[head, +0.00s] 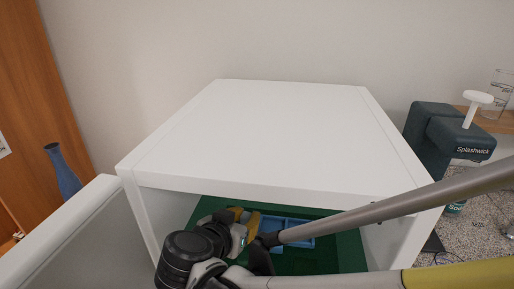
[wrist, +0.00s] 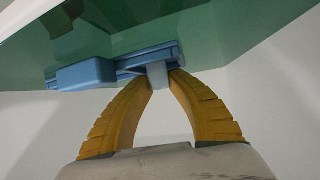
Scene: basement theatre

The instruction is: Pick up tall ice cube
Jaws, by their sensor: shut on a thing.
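A small pale block (wrist: 157,76), which looks like the tall ice cube, shows in the wrist view between the tips of my gripper (wrist: 158,84). The two yellow fingers are shut on it. The block is at the edge of a blue tray (wrist: 86,74); I cannot tell whether it is clear of the tray. In the head view my gripper (head: 248,222) is under the white tabletop, beside the blue tray (head: 303,243). My arm hides part of the tray, and the ice cube cannot be made out there.
The white table (head: 290,135) has a bare top above my gripper and side panels around the green surface (head: 345,245). A dark Splashwick machine (head: 432,130) stands at the right. A blue vase (head: 62,170) is at the left, behind a white panel (head: 70,230).

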